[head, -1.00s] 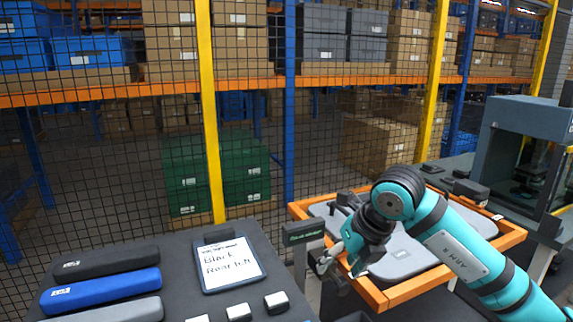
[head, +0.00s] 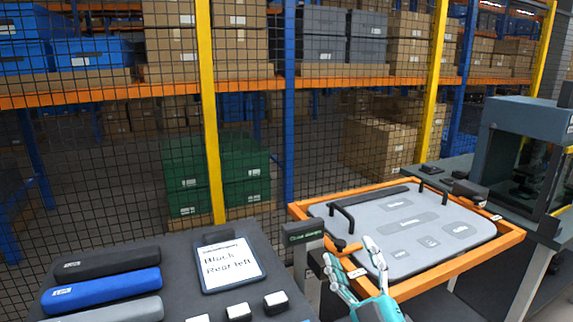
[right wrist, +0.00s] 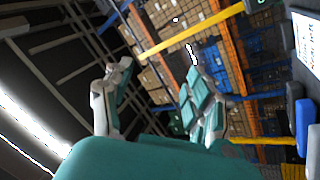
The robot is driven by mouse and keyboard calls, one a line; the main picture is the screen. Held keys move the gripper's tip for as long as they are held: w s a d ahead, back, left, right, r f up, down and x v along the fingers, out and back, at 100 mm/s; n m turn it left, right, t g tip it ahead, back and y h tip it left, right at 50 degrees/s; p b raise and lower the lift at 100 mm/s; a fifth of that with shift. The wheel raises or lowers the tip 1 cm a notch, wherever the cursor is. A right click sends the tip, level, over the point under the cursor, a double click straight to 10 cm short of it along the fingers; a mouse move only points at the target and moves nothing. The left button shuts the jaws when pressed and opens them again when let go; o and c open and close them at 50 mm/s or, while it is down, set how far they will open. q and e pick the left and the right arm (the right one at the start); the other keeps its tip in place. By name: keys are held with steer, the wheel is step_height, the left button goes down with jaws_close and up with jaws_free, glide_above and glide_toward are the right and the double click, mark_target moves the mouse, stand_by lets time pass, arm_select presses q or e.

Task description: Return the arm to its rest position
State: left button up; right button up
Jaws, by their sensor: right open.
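My right gripper (head: 350,252) stands at the lower edge of the head view, fingers pointing up and spread apart, with nothing between them. It appears in front of the near left corner of the orange-framed tray. In the right wrist view its two fingers (right wrist: 158,75) are also apart and empty, with racks and ceiling behind them. The rest of the right arm is mostly out of the head view. My left gripper is not in view.
A tablet (head: 229,265) reads "Black Rear left". Black (head: 105,263), blue (head: 102,291) and grey (head: 110,311) bars lie left. A mesh fence stands behind.

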steer(key=s+d+f+m+g+h, duration=0.2)
steer(key=s+d+f+m+g, duration=0.1)
steer(key=f, duration=0.5)
steer(key=s+d+f+m+g+h, duration=0.3)
steer(key=f, duration=0.4)
steer(key=s+d+f+m+g+h, duration=0.2)
steer(key=s+d+f+g, duration=0.15)
steer(key=f, duration=0.45)
steer(key=s+f+m+g+y, duration=0.1)
steer(key=s+f+g, duration=0.45)
steer(key=s, duration=0.35)
steer(key=s+f+g, duration=0.4)
steer(key=s+f, duration=0.2)
steer(key=s, duration=0.3)
step_height(320, 180, down, 27)
steer(key=s, duration=0.2)
steer(key=s+d+f+g, duration=0.2)
steer(key=s+f, duration=1.2)
steer(key=s, duration=0.1)
steer(key=shift+s+d+f, duration=0.15)
steer(key=shift+s+d, duration=0.05)
steer(key=shift+s, duration=0.15)
